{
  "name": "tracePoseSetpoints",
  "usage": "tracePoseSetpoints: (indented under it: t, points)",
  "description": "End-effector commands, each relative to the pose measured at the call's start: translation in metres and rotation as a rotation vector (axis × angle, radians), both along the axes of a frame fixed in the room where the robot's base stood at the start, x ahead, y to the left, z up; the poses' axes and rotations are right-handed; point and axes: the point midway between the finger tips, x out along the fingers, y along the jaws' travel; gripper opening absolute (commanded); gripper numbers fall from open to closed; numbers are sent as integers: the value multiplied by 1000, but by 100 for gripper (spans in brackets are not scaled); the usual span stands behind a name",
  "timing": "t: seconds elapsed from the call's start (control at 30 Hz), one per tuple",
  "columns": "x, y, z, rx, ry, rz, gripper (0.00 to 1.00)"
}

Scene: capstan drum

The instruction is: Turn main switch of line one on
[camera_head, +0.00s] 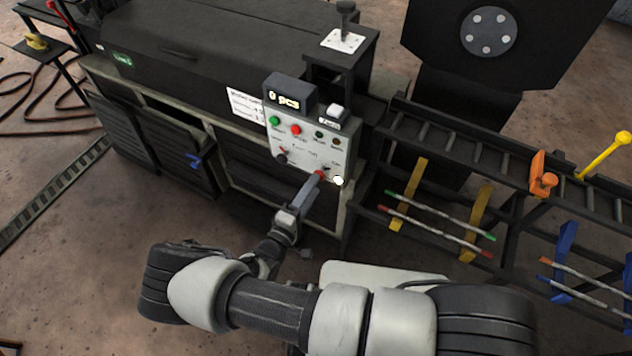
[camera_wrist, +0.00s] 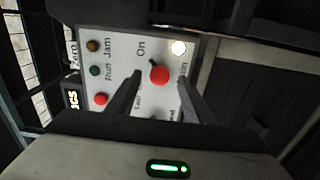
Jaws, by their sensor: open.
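The control panel (camera_head: 308,137) is a pale box on the front of the dark machine. Its red rotary switch (camera_wrist: 159,74), with a small dark part pointing up-left in the wrist view, sits near the labels "On" and a partly hidden "ain". The switch also shows low on the panel in the head view (camera_head: 320,174), partly covered. My gripper (camera_wrist: 160,78) is open, its two fingers on either side of the switch. I cannot tell whether they touch it. A white lamp (camera_wrist: 179,48) beside the switch looks lit.
The panel also has a green button (camera_head: 274,120), a red button (camera_head: 296,130) and a black knob (camera_head: 281,157). A "0 pcs" display (camera_head: 289,93) stands on top. To the right is a dark rack (camera_head: 470,148) with coloured rods.

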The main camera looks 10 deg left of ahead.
Motion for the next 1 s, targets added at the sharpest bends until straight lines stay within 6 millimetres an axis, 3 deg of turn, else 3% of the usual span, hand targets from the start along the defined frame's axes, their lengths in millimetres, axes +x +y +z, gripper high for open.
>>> tracePoseSetpoints:
  t: [0.3, 0.5, 0.7, 1.0]
  points:
    - [-76, 28, -1, 3, 2, 4, 47]
    - [-112, 40, -1, 1, 1, 2, 47]
    - [-131, 46, 0, 1, 1, 1, 47]
    - [-133, 47, 0, 1, 1, 0, 47]
